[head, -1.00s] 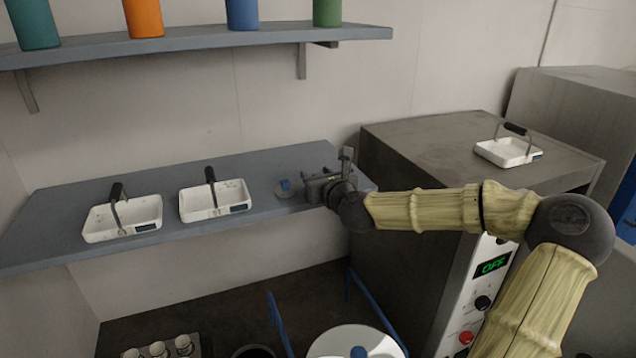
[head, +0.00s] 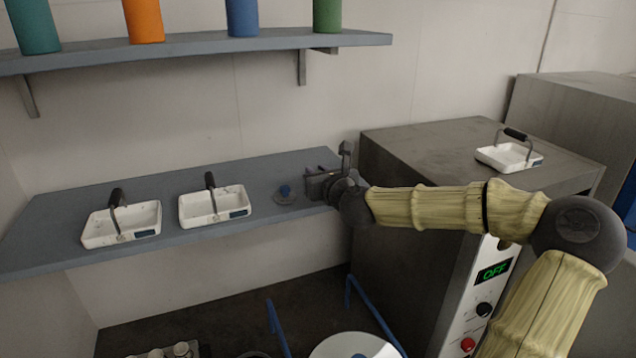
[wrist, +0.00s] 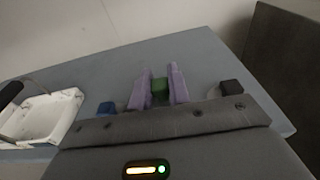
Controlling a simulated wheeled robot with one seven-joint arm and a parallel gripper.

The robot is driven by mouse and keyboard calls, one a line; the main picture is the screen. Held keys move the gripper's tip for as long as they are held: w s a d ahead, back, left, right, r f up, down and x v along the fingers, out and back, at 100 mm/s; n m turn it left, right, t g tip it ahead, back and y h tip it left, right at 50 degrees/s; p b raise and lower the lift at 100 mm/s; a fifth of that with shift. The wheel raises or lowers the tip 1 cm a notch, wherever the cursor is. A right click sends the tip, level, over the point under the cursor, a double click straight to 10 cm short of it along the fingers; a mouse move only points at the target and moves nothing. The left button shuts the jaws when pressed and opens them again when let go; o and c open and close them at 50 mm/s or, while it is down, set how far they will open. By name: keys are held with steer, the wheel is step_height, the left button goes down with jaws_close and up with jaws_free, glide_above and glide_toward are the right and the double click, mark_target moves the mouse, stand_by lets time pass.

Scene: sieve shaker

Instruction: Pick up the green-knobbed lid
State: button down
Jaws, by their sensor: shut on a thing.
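My gripper (wrist: 159,86) is shut on the green knob (wrist: 159,90) of the lid, its two purple fingers standing on either side of it. The lid's disc is mostly hidden by the gripper body in the wrist view. In the head view my gripper (head: 316,186) is low at the right end of the blue-grey shelf, and the green knob is hidden. I cannot tell whether the lid touches the shelf or is clear of it.
A blue-knobbed lid (head: 285,196) lies just left of my gripper. Two white handled trays (head: 214,205) (head: 122,225) stand further left on the lower shelf (head: 60,205). A dark cabinet (head: 420,150) stands close on the right. An upper shelf (head: 200,46) holds coloured containers.

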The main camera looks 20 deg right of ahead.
step_height(320, 180, up, 8)
steer(key=shift+f+b, duration=0.1)
steer(key=shift+b, duration=0.25)
stand_by(0.4)
